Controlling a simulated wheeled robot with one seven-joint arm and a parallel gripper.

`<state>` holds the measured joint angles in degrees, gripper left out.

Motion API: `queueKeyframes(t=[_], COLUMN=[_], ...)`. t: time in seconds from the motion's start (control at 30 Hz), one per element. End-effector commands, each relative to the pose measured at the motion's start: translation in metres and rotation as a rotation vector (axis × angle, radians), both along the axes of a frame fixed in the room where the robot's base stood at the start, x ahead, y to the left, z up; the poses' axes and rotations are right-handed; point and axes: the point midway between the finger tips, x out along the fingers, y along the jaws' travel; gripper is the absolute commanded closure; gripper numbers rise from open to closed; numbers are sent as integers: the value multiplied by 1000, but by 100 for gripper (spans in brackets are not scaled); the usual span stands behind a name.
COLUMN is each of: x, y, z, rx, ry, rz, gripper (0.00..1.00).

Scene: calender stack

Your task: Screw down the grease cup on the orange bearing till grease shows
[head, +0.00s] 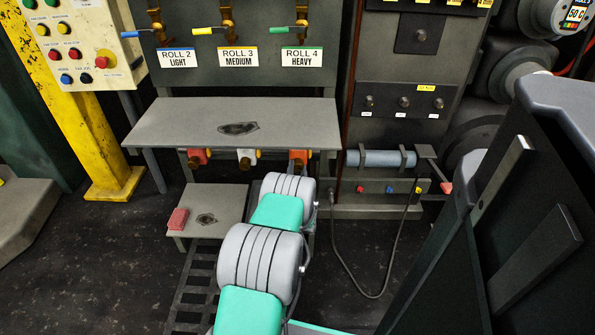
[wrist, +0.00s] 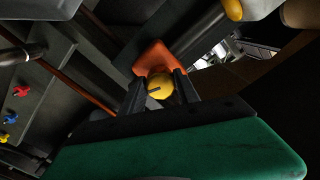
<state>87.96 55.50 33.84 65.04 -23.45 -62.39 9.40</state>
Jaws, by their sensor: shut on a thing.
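The orange bearing (head: 299,155) sits under the front edge of the grey shelf, at the right end of a row of bearings. It also shows in the wrist view (wrist: 153,55), at the top centre. A round brass-yellow grease cup (wrist: 160,87) with a dark mark on its face sits against it. My gripper (wrist: 159,92) is shut on the cup, with one dark finger on each side. In the head view my arm hides the gripper and the cup. I cannot make out grease at the joint.
A white bearing (head: 246,158) and a red bearing (head: 198,157) hang to the left. The grey shelf (head: 170,125) is just above. A lower step (head: 230,195) holds a pink block (head: 178,219). A grey roller (head: 380,158) and a hanging cable (head: 345,265) are to the right.

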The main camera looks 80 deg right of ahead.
Motion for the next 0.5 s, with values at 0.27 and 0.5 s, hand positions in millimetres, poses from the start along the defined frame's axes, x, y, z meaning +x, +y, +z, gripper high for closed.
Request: queueKeyframes(t=[0.27, 0.5], x=[0, 0], y=[0, 0], z=[0, 0], rx=[27, 36], ry=[-125, -162], rz=[-1, 0], gripper=[100, 100])
